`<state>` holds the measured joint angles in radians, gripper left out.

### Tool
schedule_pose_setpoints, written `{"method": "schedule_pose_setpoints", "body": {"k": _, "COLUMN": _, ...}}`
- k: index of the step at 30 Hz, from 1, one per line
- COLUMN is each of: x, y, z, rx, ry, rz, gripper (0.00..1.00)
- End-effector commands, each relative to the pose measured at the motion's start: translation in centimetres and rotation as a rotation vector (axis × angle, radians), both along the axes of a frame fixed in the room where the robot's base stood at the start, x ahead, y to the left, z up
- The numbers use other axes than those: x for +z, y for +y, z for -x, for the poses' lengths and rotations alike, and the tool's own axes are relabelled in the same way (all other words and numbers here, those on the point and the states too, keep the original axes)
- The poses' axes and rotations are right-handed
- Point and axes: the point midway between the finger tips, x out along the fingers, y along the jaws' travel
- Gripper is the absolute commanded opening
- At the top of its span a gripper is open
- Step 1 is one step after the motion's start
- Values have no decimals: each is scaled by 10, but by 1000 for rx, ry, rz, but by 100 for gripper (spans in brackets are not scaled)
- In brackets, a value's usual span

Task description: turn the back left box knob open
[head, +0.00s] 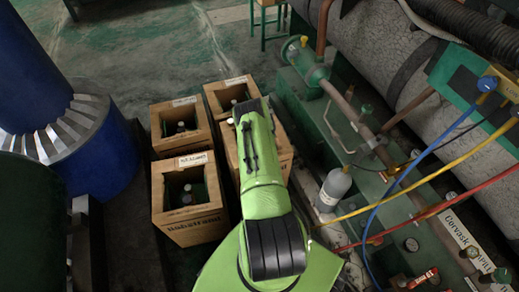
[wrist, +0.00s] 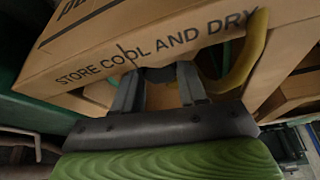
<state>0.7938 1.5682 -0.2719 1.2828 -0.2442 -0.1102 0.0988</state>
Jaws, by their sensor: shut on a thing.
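Several open wooden boxes stand together in the head view. The back left box (head: 158,121) and the front left box (head: 190,228) show bottle tops inside. The back right box (head: 213,97) and front right box (head: 283,158) are partly behind my green arm, which hides my gripper there. In the wrist view my gripper (wrist: 160,77) has its fingers at the opening of a box (wrist: 190,28) marked "STORE COOL AND DRY". It is shut on a dark thing, apparently a knob, mostly hidden between the fingertips. I cannot tell which box this is.
A grey gas bottle (head: 333,188) stands right of the boxes, beside green machinery with blue, yellow and red hoses. A blue drum (head: 30,85) is at left. A curved yellow part (wrist: 246,55) is close right of the fingers. Floor behind the boxes is clear.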

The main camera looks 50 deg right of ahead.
Motion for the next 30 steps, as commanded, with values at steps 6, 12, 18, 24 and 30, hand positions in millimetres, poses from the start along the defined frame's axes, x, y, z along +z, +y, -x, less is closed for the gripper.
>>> {"method": "schedule_pose_setpoints", "body": {"k": 6, "x": 0, "y": -2, "z": 2, "rx": 161, "ry": 0, "rz": 1, "gripper": 11}}
{"method": "schedule_pose_setpoints", "body": {"k": 12, "x": 0, "y": -2, "z": 1, "rx": 170, "ry": 0, "rz": 1, "gripper": 11}}
{"method": "schedule_pose_setpoints", "body": {"k": 18, "x": 0, "y": -2, "z": 1, "rx": 169, "ry": 0, "rz": 1, "gripper": 60}}
{"method": "schedule_pose_setpoints", "body": {"k": 24, "x": 0, "y": -1, "z": 1, "rx": 169, "ry": 0, "rz": 1, "gripper": 67}}
{"method": "schedule_pose_setpoints", "body": {"k": 30, "x": 9, "y": 0, "z": 4, "rx": 167, "ry": 0, "rz": 0, "gripper": 67}}
